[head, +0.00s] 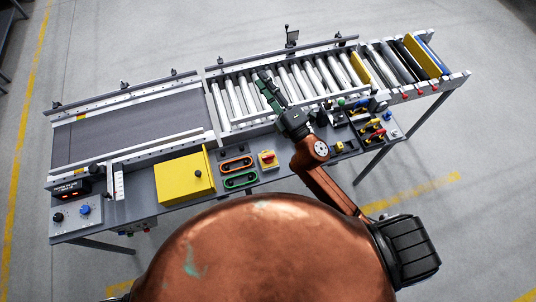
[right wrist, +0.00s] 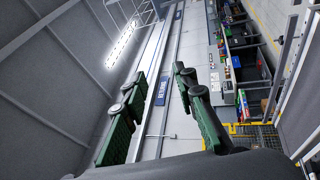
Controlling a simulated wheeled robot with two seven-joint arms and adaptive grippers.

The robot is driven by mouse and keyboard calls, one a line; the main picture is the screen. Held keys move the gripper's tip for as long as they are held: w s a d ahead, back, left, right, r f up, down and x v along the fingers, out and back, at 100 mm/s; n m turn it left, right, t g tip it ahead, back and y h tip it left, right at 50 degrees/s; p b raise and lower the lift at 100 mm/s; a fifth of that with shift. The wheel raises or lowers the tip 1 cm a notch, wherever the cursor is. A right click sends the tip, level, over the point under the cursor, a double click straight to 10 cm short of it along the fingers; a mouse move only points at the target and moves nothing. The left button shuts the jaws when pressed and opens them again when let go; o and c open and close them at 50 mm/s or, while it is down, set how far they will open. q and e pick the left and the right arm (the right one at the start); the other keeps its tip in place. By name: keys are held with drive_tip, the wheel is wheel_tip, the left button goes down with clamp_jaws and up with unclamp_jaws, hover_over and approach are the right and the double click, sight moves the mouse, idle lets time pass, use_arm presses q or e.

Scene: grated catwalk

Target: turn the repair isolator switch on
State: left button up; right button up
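My left gripper is not in view.
A yellow box (head: 185,178) stands left of the orange loop (head: 237,164) and green loop (head: 240,181). A black tray of tools (head: 371,131) is at the right. The rollers (head: 238,100) run behind.

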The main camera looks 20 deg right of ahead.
drive_tip(key=s+a+n+g+y, duration=0.4)
drive_tip(key=a+n+g+y, duration=0.5)
drive_tip(key=a+n, duration=0.6)
drive_tip(key=s+a+f+n+g+y, duration=0.1)
drive_tip(key=s+a+f+n+g, duration=0.25)
drive_tip(key=a+n, duration=0.25)
drive_tip(key=n+g+h, duration=0.8)
drive_tip(key=n+h, duration=0.4)
drive_tip(key=h, duration=0.5)
hover_over(268, 156)
drive_tip(key=shift+t, duration=0.25)
drive_tip(key=f, duration=2.7)
drive_tip(key=shift+a, duration=0.2)
drive_tip(key=f, duration=0.6)
drive_tip(key=shift+d+f, duration=0.25)
drive_tip(key=shift+d, duration=0.05)
drive_tip(key=shift+f, duration=0.65)
drive_tip(key=shift+c, duration=0.4)
clamp_jaws()
